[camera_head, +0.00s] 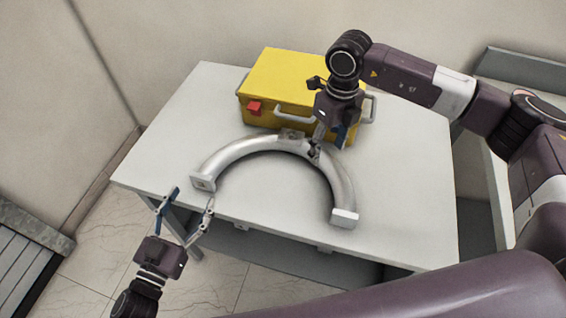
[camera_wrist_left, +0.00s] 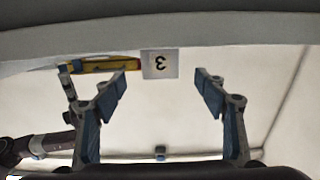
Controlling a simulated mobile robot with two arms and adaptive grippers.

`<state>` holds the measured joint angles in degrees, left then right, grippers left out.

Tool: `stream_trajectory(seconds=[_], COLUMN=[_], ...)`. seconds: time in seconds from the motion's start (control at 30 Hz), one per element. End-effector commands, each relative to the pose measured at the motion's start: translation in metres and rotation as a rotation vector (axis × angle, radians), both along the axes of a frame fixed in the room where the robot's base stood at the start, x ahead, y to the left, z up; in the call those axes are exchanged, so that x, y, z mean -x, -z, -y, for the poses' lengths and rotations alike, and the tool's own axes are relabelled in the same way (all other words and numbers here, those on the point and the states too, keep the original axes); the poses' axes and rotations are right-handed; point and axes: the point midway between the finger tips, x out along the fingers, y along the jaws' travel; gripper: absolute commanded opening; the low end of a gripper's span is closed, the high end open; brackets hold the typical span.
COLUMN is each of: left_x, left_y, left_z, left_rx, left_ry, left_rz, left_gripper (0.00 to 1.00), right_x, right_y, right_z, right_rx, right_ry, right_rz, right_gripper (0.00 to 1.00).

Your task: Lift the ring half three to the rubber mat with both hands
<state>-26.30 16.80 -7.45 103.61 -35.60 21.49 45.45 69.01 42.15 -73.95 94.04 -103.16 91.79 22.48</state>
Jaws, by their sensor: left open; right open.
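The ring half three (camera_head: 262,146) is a silver half ring lying on the white table (camera_head: 405,205), its arch toward the yellow case and its two ends toward the table's front edge. In the left wrist view, a pale square plate marked 3 (camera_wrist_left: 160,64) shows between and beyond the fingers. My left gripper (camera_head: 189,203) is open and empty, just off the front edge near the ring's left end, apart from it. My right gripper (camera_head: 322,142) is open at the arch's top right; its fingers partly overlap the ring, and contact is unclear. I cannot make out a rubber mat.
A yellow case (camera_head: 283,75) with a red latch and grey handles stands behind the ring, close to my right gripper. The table's right side is clear. A grey bench (camera_head: 515,70) stands at the back right. A slatted grey unit (camera_head: 22,255) is at the lower left.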

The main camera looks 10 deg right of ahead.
Motion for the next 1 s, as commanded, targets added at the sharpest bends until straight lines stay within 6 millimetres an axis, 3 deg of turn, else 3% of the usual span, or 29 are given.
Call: stream_trajectory(seconds=[0.2, 0.4, 0.8, 1.0], left_x=[-0.032, -0.052, -0.057, -0.057], left_y=[-0.001, -0.001, 0.0, 0.0], left_z=[0.017, 0.027, 0.03, 0.029], left_rx=[0.002, 0.001, 0.0, 0.0], left_ry=[0.001, 0.001, 0.001, 0.001], left_rz=[0.004, 0.002, 0.001, 0.001], left_gripper=[0.66, 0.66, 0.66, 0.44], right_x=[0.002, 0.002, 0.001, 0.001], right_y=[0.036, 0.058, 0.064, 0.064], right_z=[-0.001, -0.002, -0.002, -0.002], right_rx=[0.0, 0.0, 0.0, 0.0], right_ry=[0.001, 0.0, 0.0, 0.0], right_rz=[-0.003, -0.001, 0.0, 0.0], right_gripper=[0.56, 0.56, 0.56, 0.34])
